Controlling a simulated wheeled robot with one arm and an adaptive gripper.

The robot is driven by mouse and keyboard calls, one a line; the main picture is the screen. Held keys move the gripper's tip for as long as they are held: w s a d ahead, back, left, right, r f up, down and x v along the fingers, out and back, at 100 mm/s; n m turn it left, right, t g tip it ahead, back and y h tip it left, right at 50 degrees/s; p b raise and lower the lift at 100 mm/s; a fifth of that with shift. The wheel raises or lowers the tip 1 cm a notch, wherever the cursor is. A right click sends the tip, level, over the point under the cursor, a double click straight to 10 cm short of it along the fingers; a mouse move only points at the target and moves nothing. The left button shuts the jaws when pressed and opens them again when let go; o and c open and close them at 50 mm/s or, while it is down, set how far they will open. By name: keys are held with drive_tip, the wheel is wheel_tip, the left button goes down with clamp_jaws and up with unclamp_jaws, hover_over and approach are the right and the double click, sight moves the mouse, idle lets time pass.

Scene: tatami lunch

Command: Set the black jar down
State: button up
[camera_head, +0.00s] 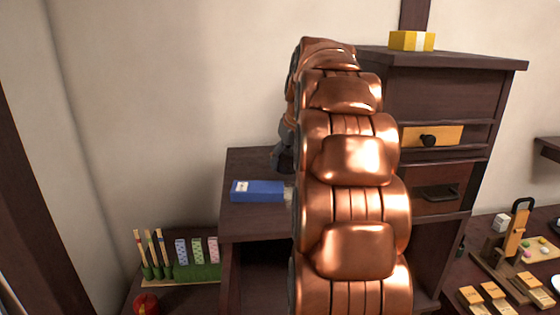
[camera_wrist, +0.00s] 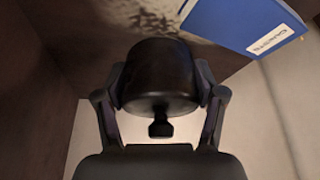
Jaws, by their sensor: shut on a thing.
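The black jar (camera_wrist: 158,72) fills the middle of the wrist view, its lid knob toward my palm. My gripper (camera_wrist: 161,84) is shut on it, with a finger against each side. In the head view my gripper (camera_head: 283,157) is a small dark shape over the dark cabinet top (camera_head: 258,162), mostly behind my copper arm, and the jar cannot be made out there. A dark mottled shadow lies beyond the jar in the wrist view. I cannot tell whether the jar's base touches the surface.
A blue book (camera_head: 257,191) lies on the cabinet top; it also shows close to the jar in the wrist view (camera_wrist: 240,22). A taller drawer cabinet (camera_head: 445,85) with a yellow box (camera_head: 411,41) stands to the right. The wall is close behind.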

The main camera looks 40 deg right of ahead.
drive_tip(key=p, duration=0.2)
hover_over(281, 176)
drive_tip(key=shift+f, duration=0.25)
drive_tip(key=shift+f+p, duration=0.65)
drive_tip(key=shift+f, duration=1.15)
drive_tip(key=shift+f, duration=0.15)
drive_tip(key=o, duration=1.4)
drive_tip(key=shift+o, duration=0.2)
